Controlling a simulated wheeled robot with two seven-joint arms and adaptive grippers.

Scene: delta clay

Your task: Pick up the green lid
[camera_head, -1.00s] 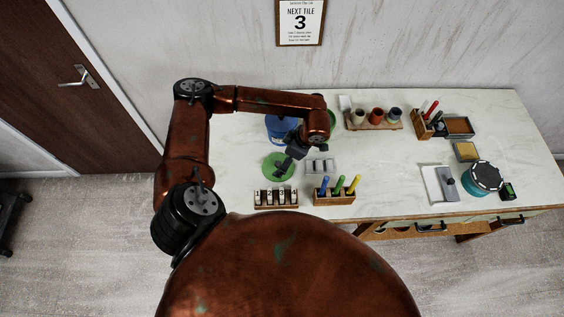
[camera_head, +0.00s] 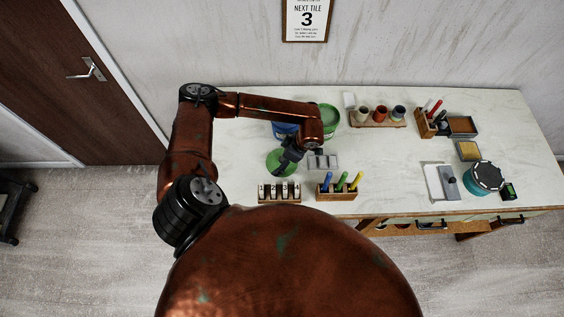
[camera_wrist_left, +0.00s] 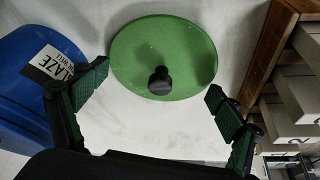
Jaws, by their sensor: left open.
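The green lid (camera_head: 275,163) is a flat round disc on the table, partly hidden by my left gripper (camera_head: 287,163) in the head view. The right gripper is not in view.
A blue bucket (camera_wrist_left: 22,82) labelled "GLAZE" stands close by the left finger. A green container (camera_head: 329,117) is behind my arm. A grey tray (camera_head: 328,161), a stamp rack (camera_head: 279,192) and a wooden holder of coloured tools (camera_head: 337,193) stand around the lid.

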